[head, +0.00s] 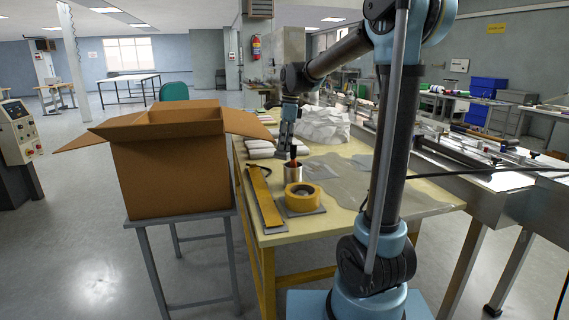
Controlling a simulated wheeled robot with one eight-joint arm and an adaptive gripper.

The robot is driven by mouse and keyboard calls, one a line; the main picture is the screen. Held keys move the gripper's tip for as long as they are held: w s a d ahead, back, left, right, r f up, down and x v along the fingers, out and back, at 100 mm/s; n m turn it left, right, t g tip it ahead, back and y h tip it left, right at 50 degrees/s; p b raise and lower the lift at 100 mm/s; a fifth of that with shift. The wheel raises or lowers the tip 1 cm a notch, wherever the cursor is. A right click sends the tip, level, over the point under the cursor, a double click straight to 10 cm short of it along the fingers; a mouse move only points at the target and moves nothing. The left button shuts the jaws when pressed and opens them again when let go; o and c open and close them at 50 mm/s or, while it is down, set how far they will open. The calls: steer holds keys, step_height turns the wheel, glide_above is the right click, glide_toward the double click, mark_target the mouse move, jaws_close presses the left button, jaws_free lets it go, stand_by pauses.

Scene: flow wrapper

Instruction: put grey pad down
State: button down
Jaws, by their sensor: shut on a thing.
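My gripper (284,153) hangs over the left part of the yellow-topped table, pointing down just behind and left of a metal can (292,184). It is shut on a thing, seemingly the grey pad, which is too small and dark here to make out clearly. A flat grey piece (318,211) lies under a yellow tape roll (300,196) at the table's near end. Another grey strip (272,222) lies under a long yellow tool beside it. I cannot tell whether the gripper touches the table or the can.
Small white packs (260,149) lie left of the gripper; a white plastic heap (322,127) is behind. Clear film (340,178) covers the middle. An open cardboard box (168,165) stands on a stand at left. The conveyor machine (465,160) runs along the right.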

mark_target(285, 160)
steer(key=shift+f, duration=3.75)
steer(key=c, duration=1.3)
jaws_free()
steer(key=shift+f, duration=0.1)
steer(key=shift+c, duration=0.2)
steer(key=r, duration=0.4)
steer(key=d+r, duration=0.1)
steer(key=r, duration=0.7)
steer(key=shift+d, duration=0.2)
steer(key=shift+d, duration=0.1)
